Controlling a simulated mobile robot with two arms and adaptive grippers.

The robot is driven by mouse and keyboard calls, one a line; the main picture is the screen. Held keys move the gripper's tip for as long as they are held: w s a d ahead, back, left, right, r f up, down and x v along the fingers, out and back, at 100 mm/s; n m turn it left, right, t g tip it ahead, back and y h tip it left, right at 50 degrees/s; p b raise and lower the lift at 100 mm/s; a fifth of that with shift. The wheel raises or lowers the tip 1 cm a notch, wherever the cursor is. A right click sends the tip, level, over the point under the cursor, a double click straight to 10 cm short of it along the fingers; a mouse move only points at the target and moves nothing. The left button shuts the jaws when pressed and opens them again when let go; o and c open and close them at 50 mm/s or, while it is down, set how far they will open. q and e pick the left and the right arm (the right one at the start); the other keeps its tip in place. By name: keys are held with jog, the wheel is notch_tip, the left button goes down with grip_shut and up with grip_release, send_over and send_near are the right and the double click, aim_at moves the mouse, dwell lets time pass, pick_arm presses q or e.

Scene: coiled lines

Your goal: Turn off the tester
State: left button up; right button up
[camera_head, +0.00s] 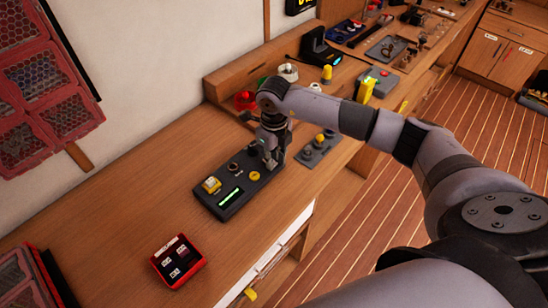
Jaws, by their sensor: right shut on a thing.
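The tester, which I take to be the long black box (226,208), lies on the wooden bench with its green display (230,197) lit. A yellow switch (211,185) sits at its left end, and a yellow round knob (255,176) sits toward its right. Black knobs line its back edge. My right gripper (270,162) points down at the tester's far right end and is shut on a part there. The fingers hide that part, so I cannot tell its exact form. My left gripper is not in view.
A red-framed box (178,262) lies at the front of the bench. A grey plate with knobs (318,151) lies right of my gripper. A red button (244,100), a white roll (288,72) and a black device (320,48) stand behind. The bench left of the tester is clear.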

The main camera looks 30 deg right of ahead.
grip_shut()
jog(key=shift+w+a+g+h+b, duration=0.15)
jog(key=shift+w+g+h+b, duration=0.2)
jog(key=shift+g+b, duration=0.55)
jog(key=shift+r+g, duration=0.15)
jog(key=shift+g, duration=0.35)
jog(key=o, duration=0.9)
grip_release()
jog(key=shift+o, duration=0.2)
